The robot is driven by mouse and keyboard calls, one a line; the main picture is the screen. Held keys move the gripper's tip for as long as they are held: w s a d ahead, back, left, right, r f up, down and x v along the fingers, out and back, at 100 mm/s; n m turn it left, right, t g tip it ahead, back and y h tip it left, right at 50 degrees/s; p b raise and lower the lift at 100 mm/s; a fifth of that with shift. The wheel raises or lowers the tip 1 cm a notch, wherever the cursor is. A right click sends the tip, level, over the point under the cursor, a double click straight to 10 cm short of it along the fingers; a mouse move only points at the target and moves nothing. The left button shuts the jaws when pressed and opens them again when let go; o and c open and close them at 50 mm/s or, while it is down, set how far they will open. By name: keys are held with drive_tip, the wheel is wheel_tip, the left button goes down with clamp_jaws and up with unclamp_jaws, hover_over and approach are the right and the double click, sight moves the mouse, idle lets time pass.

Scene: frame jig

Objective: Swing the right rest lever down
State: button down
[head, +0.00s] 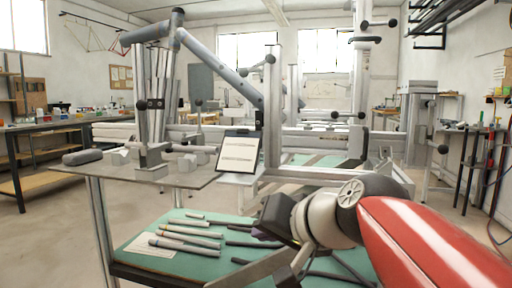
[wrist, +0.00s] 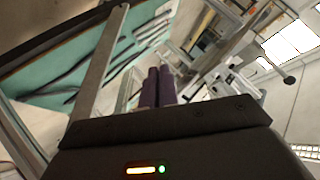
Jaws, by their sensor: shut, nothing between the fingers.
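My gripper (head: 262,236) is low at the centre right of the head view, over the green lower shelf, mostly hidden by my own wrist. Its two dark purple fingers (wrist: 158,86) lie side by side in the wrist view, shut and empty. The metal frame jig (head: 275,110) stands beyond it, with several black-knobbed levers. One lever with a black ball knob (head: 443,149) sticks out at the jig's right side. A black-knobbed rod (wrist: 289,80) shows at the right of the wrist view, apart from the fingers. I cannot tell for certain which lever is the right rest.
A grey table (head: 190,180) holds clamps and a tablet (head: 239,152) at its edge. The green shelf (head: 190,262) below carries several tubes (head: 185,245) and a paper sheet. Benches stand along the left wall. Open floor lies at the left front.

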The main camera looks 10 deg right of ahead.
drive_tip(key=w+a+r+n+t+h+p, duration=0.1)
drive_tip(key=w+r+n+t, duration=0.2)
drive_tip(key=w+r, duration=0.35)
drive_tip(key=w+a+r+n+t+p, duration=0.1)
drive_tip(key=w+r+n+t+p, duration=0.2)
drive_tip(key=r, duration=0.6)
drive_tip(key=t+h, duration=0.6)
drive_tip(key=h, duration=0.4)
approach(257, 66)
drive_tip(key=s+a+r, duration=0.1)
drive_tip(key=a+r, duration=0.3)
drive_tip(key=a, duration=0.1)
drive_tip(key=p+x, duration=0.3)
drive_tip(key=x, duration=0.7)
drive_tip(key=shift+n, duration=0.4)
drive_tip(key=shift+s+d+f, duration=0.1)
drive_tip(key=shift+d+f, duration=0.25)
drive_tip(key=shift+f, duration=0.3)
drive_tip(key=shift+w+d+f, duration=0.1)
drive_tip(key=shift+d+f, duration=0.3)
drive_tip(key=shift+f, duration=0.25)
drive_tip(key=shift+s+d+f, duration=0.1)
drive_tip(key=shift+d+f, duration=0.25)
drive_tip(key=shift+f, duration=0.3)
